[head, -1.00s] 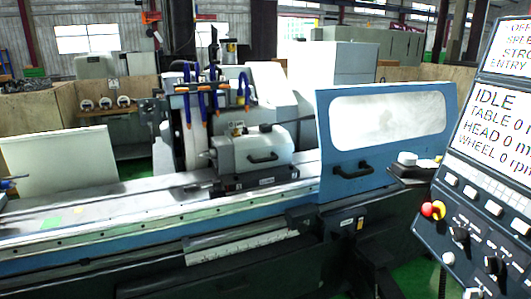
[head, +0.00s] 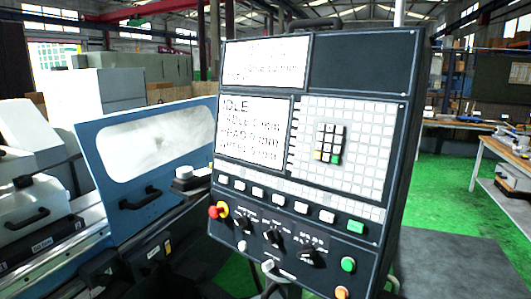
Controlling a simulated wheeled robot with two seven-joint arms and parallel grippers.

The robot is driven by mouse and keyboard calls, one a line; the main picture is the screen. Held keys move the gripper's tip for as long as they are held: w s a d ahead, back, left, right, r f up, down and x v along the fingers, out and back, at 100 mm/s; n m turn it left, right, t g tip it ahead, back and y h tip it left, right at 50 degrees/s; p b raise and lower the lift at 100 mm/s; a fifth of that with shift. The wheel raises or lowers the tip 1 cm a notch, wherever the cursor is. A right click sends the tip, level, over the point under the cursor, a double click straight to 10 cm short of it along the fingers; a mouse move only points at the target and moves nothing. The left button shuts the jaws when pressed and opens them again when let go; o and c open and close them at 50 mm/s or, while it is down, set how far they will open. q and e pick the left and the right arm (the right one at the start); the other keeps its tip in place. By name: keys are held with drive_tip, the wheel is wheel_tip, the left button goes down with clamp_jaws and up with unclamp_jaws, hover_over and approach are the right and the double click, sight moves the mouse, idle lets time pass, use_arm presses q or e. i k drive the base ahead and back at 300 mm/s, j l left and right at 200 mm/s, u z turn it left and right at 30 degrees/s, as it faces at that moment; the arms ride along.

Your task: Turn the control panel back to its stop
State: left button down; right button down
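The control panel (head: 397,60) stands in the middle of the head view, its dark face turned toward me and slightly to the left. Its left screen (head: 252,128) shows IDLE and several lines of text. A keypad (head: 330,143), a row of white buttons, black knobs and a red emergency stop knob (head: 213,212) are on its face. A dark bar handle (head: 314,24) shows at its top edge. The panel's lower edge is partly cut off by the frame. Neither of my grippers is in view.
The grinder with its blue sliding door (head: 105,178) and black door handle (head: 139,198) stands to the left, close behind the panel. Green floor (head: 440,190) is open to the right. Workbenches (head: 505,155) with small items stand at the far right.

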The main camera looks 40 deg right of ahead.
sight(373, 83)
drive_tip(key=z, duration=1.7)
drive_tip(key=i, duration=0.15)
